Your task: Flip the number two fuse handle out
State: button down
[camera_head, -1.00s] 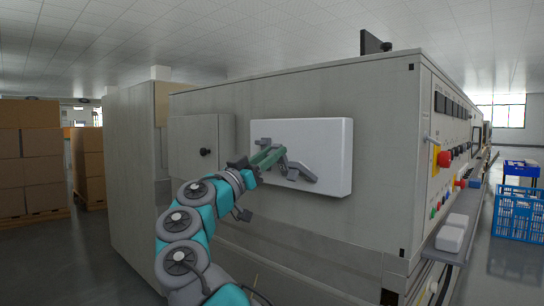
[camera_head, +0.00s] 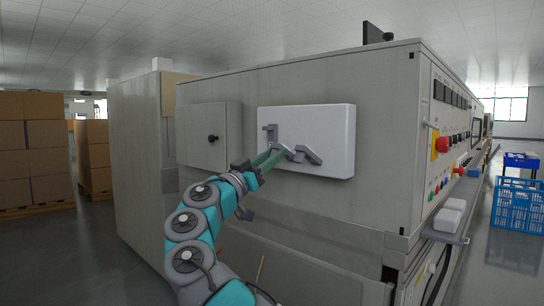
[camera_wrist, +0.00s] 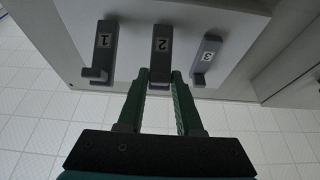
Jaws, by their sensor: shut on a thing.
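The white fuse box (camera_head: 330,125) is on the side of the grey cabinet and carries three grey handles. In the wrist view they are labelled 1 (camera_wrist: 104,45), 2 (camera_wrist: 161,43) and 3 (camera_wrist: 207,55). My gripper (camera_wrist: 160,78) has its green fingers on either side of the free end of the number two handle and is shut on it. The other two handles stand clear on each side of the fingers. In the head view my gripper (camera_head: 284,153) reaches the box from the lower left, and its fingers partly hide the middle handle.
A cabinet door with a black knob (camera_head: 213,138) is left of the box. A control panel with a red button (camera_head: 442,145) is on the right face. Blue crates (camera_head: 517,212) and cardboard boxes (camera_head: 35,150) stand farther off.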

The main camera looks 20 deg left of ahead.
jog(key=shift+w+d+f, duration=0.15)
jog(key=shift+w+f, duration=0.2)
jog(key=shift+f, duration=0.15)
jog(key=c, duration=0.8)
grip_release()
jog(key=shift+w+d, duration=0.1)
jog(key=shift+w, duration=0.05)
jog(key=shift+c, duration=0.2)
jog(key=shift+o, duration=0.8)
jog(key=shift+r, duration=0.15)
jog(key=shift+s, duration=0.2)
jog(key=shift+s+a, duration=0.2)
jog(key=v, duration=0.7)
jog(key=shift+s, duration=0.1)
